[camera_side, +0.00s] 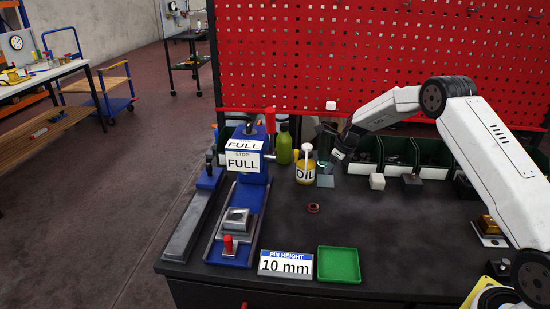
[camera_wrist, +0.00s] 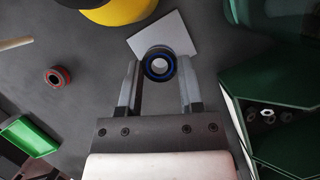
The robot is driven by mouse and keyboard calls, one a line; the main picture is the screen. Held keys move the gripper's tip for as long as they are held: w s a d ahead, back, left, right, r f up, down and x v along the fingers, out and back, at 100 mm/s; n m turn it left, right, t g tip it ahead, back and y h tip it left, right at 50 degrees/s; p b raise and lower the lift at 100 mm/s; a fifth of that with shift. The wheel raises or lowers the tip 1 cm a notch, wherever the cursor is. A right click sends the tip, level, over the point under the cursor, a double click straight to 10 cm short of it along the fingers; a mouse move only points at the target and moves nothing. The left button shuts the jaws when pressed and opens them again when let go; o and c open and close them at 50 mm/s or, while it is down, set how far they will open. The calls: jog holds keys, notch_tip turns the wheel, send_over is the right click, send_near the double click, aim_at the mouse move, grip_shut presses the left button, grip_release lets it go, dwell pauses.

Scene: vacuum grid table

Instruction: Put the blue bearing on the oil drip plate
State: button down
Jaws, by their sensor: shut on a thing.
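My gripper (camera_wrist: 158,72) is shut on the blue bearing (camera_wrist: 158,68), a dark ring with a blue band, held between its fingertips. In the wrist view the bearing overlaps the near edge of the oil drip plate (camera_wrist: 172,34), a pale square. In the side view the plate (camera_side: 325,181) lies on the table beside the oil bottle, and my gripper (camera_side: 329,160) is just above and behind it, tilted down. The bearing is hard to make out there. I cannot tell the exact gap between bearing and plate.
A yellow oil bottle (camera_side: 305,173) stands close left of the plate. Green bins (camera_side: 363,154) line the back right, near my gripper. A red bearing (camera_side: 313,208) and a green tray (camera_side: 338,265) are in front. A blue press (camera_side: 245,190) stands left.

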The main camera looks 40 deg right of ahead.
aim_at(328, 181)
jog(key=shift+w+f, duration=0.2)
jog(key=shift+f, duration=1.55)
jog(key=shift+f, duration=0.2)
jog(key=shift+c, duration=1.2)
grip_release()
jog(key=shift+r, duration=0.2)
jog(key=v, duration=1.2)
